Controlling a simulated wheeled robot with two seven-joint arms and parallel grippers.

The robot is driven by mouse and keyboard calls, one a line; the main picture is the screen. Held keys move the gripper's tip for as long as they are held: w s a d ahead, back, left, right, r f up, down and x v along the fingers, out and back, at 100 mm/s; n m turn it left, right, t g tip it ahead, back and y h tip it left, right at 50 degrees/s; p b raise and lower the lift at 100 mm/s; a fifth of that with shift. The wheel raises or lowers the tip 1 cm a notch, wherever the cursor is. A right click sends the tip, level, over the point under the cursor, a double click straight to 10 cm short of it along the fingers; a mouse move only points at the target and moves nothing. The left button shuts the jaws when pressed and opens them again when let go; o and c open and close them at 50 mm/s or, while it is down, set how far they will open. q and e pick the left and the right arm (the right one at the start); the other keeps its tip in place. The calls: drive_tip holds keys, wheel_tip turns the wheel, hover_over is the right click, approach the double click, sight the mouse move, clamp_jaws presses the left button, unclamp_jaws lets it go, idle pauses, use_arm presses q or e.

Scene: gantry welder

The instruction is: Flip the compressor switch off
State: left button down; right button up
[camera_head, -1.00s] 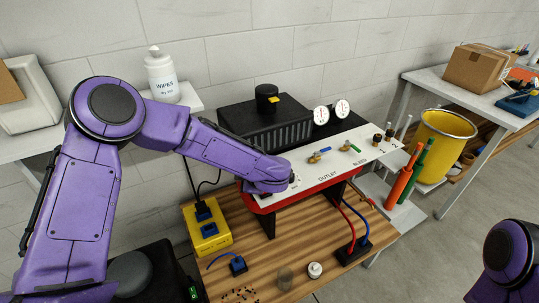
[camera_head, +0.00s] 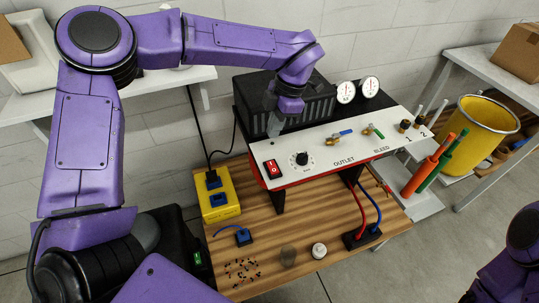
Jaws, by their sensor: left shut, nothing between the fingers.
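The compressor's white panel (camera_head: 330,158) slopes toward me above a wooden bench. The red rocker switch (camera_head: 272,169) sits at the panel's left end in a black frame; its exact tilt is too small to tell. A black knob (camera_head: 301,159) is to its right. My left gripper (camera_head: 273,128) is shut and empty, pointing down behind and above the switch, near the panel's back edge and apart from the switch. My right arm shows only at the lower right edge; its gripper is out of view.
Behind the panel is the black finned compressor body (camera_head: 305,100) with two white gauges (camera_head: 345,92). Blue and green valves (camera_head: 372,131) stand on the panel.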

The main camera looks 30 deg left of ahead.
use_arm(q)
drive_tip(key=p, duration=0.1)
approach(270, 166)
drive_tip(key=w+a, duration=0.1)
drive_tip(key=a, duration=0.1)
wheel_tip(270, 166, down, 4)
drive_tip(key=shift+r+g+p, duration=0.15)
drive_tip(key=shift+g+p, duration=0.15)
drive_tip(key=shift+p, duration=0.35)
drive_tip(key=shift+s+f+p, duration=0.3)
drive_tip(key=shift+s+f, duration=0.45)
drive_tip(key=shift+f, duration=0.25)
drive_tip(key=shift+w+a+f, duration=0.1)
drive_tip(key=shift+w+f, duration=0.35)
drive_tip(key=shift+w, duration=0.05)
drive_tip(key=shift+s+d+r+p, duration=0.3)
drive_tip(key=shift+s+d+r, duration=0.1)
drive_tip(key=shift+s+r, duration=0.15)
drive_tip(key=shift+s+d, duration=0.15)
drive_tip(key=shift+d, duration=0.05)
drive_tip(key=shift+f, duration=0.1)
use_arm(e)
drive_tip(key=r, duration=0.1)
drive_tip(key=w+r, duration=0.1)
drive_tip(key=r, duration=0.1)
drive_tip(key=shift+w+r, duration=0.2)
drive_tip(key=shift+w, duration=0.15)
